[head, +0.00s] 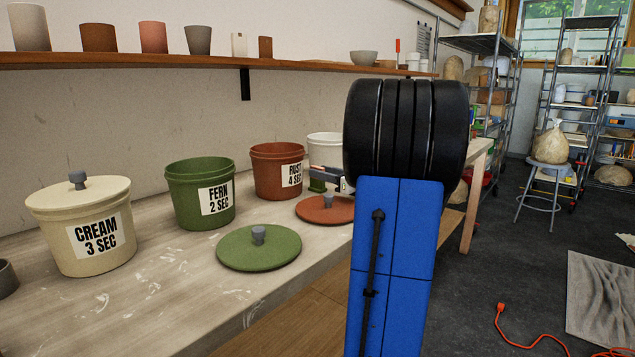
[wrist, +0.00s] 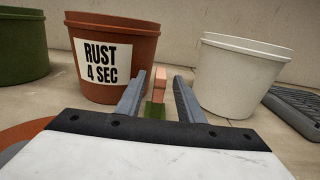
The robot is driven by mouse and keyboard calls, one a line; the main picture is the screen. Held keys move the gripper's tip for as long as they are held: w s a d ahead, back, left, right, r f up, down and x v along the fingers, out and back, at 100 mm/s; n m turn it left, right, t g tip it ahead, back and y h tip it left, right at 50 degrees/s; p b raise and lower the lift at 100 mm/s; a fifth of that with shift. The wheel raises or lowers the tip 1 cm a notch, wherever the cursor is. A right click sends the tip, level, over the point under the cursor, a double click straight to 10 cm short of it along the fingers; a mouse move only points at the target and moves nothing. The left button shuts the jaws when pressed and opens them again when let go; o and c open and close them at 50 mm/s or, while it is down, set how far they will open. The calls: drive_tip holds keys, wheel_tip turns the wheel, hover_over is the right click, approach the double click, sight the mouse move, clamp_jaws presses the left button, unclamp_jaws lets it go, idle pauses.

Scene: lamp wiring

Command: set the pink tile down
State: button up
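The pink tile (wrist: 159,88) is upright in the wrist view, with a green lower end. It stands between the fingers of my gripper (wrist: 161,77), with a gap showing on either side, so the fingers look open around it. Its foot seems to be at the worktop, but contact is hard to make out. In the head view my gripper (head: 327,172) is low over the bench, partly hidden by my arm, and a bit of green shows under it.
The rust bucket (wrist: 112,75) is left of the tile and a white bucket (wrist: 238,80) right. A grey ribbed tray (wrist: 292,106) lies far right. The rust lid (head: 322,211) and green lid (head: 255,250) lie in front. The fern bucket (head: 190,185) and lidded cream bucket (head: 75,215) stand left.

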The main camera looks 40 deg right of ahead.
drive_tip(key=shift+w, duration=0.8)
clamp_jaws()
